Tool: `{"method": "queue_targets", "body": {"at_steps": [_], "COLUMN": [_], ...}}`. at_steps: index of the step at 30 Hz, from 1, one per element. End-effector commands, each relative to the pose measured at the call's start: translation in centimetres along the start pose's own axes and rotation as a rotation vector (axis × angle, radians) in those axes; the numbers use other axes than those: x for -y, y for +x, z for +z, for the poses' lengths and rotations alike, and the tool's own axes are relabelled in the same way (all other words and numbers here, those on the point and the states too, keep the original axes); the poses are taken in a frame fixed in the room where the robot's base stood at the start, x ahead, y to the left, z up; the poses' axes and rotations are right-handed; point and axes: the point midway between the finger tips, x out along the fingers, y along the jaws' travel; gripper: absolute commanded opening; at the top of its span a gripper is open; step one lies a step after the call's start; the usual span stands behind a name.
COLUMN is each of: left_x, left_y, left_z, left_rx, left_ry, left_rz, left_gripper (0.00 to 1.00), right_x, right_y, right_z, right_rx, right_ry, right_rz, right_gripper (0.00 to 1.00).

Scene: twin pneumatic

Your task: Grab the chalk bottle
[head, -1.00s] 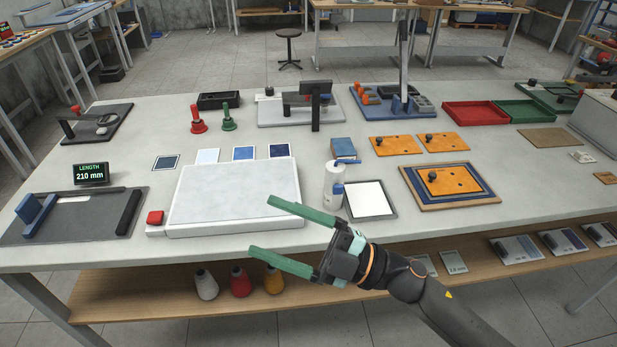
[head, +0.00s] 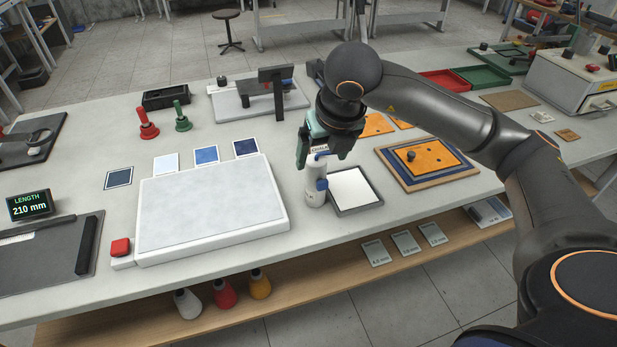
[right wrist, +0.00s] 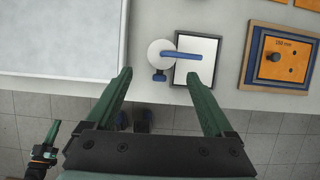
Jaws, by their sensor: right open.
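The chalk bottle (head: 315,191) is white with blue parts and stands upright on the table beside a dark-framed white tray. In the right wrist view, its round white top (right wrist: 160,48) shows from above, with a blue bar and a blue knob. My right gripper (head: 325,156) points down near the bottle's top, open and empty. In the right wrist view, its green fingers (right wrist: 159,76) lie to either side of the bottle's line, apparently not touching it. My left gripper (right wrist: 46,143) shows small at the lower left of that view; its opening is unclear.
The white-topped slab (head: 212,208) lies left of the bottle, with a red button (head: 120,247) at its corner. The framed white tray (head: 352,188) is close on the right. An orange plate (head: 425,158) lies farther right. The table's front edge is near the bottle.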

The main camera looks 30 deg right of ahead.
Motion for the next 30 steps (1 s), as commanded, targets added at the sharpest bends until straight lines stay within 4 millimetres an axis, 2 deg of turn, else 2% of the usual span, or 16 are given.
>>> {"method": "queue_targets", "body": {"at_steps": [1, 6, 14, 21, 25, 30], "left_x": [0.0, -0.1, -0.1, -0.1, -0.1, -0.1], "left_y": [-0.1, -0.3, -0.5, -1.1, -1.1, -1.1], "left_z": [-0.1, -0.3, -0.5, -1.1, -1.2, -1.1], "left_rx": [0.0, 0.0, 0.001, 0.0, 0.001, 0.001], "left_ry": [0.0, 0.0, 0.0, 0.0, 0.0, -0.001], "left_rz": [0.0, 0.0, 0.001, 0.001, 0.001, 0.001], "left_gripper": [0.0, 0.0, 0.0, 0.0, 0.0, 0.0], "right_x": [0.1, -0.1, -0.1, 0.1, 0.1, 0.1], "right_y": [1.1, 4.1, 6.3, 9.8, 10.8, 11.0], "right_z": [-0.2, -0.2, -0.2, -0.4, -0.5, -0.4], "right_rx": [-0.007, -0.006, -0.005, -0.006, -0.005, -0.003], "right_ry": [0.0, -0.003, -0.004, -0.004, -0.004, -0.004], "right_rz": [-0.002, 0.002, 0.003, 0.004, 0.005, 0.005], "right_gripper": [0.87, 0.87, 0.87, 0.87, 0.87, 0.87]}}
